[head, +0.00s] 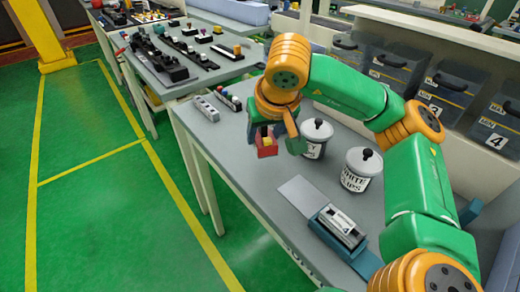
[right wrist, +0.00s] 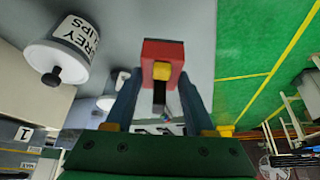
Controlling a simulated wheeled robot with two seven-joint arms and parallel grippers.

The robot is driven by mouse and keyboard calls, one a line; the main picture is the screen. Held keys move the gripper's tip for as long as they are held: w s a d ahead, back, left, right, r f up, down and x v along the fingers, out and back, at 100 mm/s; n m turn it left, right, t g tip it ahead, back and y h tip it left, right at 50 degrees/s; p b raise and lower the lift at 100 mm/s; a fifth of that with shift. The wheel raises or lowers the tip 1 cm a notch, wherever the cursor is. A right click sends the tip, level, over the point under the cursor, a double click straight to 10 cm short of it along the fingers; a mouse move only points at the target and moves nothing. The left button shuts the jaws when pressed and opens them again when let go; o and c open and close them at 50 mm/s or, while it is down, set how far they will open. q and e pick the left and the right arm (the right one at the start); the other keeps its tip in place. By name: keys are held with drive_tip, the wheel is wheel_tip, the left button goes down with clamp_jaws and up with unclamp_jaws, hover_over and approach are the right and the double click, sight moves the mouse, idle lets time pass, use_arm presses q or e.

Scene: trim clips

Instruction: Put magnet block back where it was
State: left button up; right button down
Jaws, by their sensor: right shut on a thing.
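A red block with a yellow part, which I take to be the magnet block (head: 267,150), is held by my right gripper (head: 266,136) above the left edge of the near table. In the right wrist view the block (right wrist: 162,52) sits at the fingertips of the right gripper (right wrist: 161,82), its yellow part between them and a dark piece below. I cannot clearly tell whether the block touches anything beneath it. My left gripper is not in view.
A white jar labelled grey clips (head: 315,140) and a white clips jar (head: 360,172) stand right of the block. A blue tray (head: 323,232) lies nearer. A grey strip (head: 206,108) and a dark strip with coloured knobs (head: 228,98) lie behind left. Numbered dark bins (head: 440,95) line the right.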

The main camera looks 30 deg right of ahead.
sight(262, 146)
drive_tip(key=x, duration=0.5)
drive_tip(key=shift+s+d+f+p, duration=0.1)
drive_tip(key=shift+s+f+p, duration=0.15)
drive_tip(key=shift+p, duration=0.1)
drive_tip(key=shift+f, duration=0.4)
drive_tip(key=shift+c, duration=1.3)
unclamp_jaws()
drive_tip(key=shift+r, duration=0.25)
drive_tip(key=v, duration=1.2)
